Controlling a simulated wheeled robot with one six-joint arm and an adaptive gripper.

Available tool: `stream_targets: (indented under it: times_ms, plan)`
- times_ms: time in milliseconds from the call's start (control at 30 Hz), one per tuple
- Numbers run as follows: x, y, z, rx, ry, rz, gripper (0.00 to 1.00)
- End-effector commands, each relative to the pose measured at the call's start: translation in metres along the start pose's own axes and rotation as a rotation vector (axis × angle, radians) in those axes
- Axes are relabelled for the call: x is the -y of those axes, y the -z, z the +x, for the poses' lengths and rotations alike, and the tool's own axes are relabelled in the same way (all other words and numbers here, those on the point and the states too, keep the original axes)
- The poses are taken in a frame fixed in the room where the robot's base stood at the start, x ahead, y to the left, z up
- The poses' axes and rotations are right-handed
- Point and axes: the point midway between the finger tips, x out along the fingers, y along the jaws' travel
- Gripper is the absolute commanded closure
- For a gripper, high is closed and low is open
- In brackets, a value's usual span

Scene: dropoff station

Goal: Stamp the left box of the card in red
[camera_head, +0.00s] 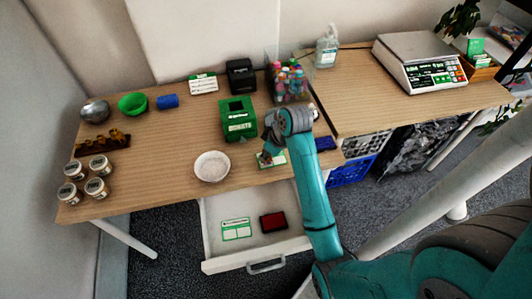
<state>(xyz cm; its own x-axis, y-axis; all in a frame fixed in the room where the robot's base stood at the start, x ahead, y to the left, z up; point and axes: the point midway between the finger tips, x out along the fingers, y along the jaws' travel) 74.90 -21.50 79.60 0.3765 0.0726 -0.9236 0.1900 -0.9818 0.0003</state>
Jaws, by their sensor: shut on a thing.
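My gripper (268,151) is over the front of the wooden table, pointing down and shut on a small brownish thing that looks like the stamp (264,158). The arm and fingers hide most of it. A white and green item (279,157) lies on the table right by the fingertips; I cannot tell if the held thing touches it. A white card with green-edged boxes (236,229) lies in the open drawer (212,248). A red ink pad (273,222) lies right of that card. A dark blue pad (325,143) lies on the table, right of the gripper.
A white bowl (212,166) stands left of my gripper and a green box (238,119) behind it. A clear bin of bottles (289,84) and a scale (419,62) stand behind.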

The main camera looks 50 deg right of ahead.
Motion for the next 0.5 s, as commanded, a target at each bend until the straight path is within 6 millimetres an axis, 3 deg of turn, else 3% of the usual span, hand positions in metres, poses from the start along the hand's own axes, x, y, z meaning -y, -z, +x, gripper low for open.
stream_targets:
  times_ms: [500]
  plan:
    - [0.0002, -0.0023, 0.0051, 0.001, 0.001, 0.0, 0.98]
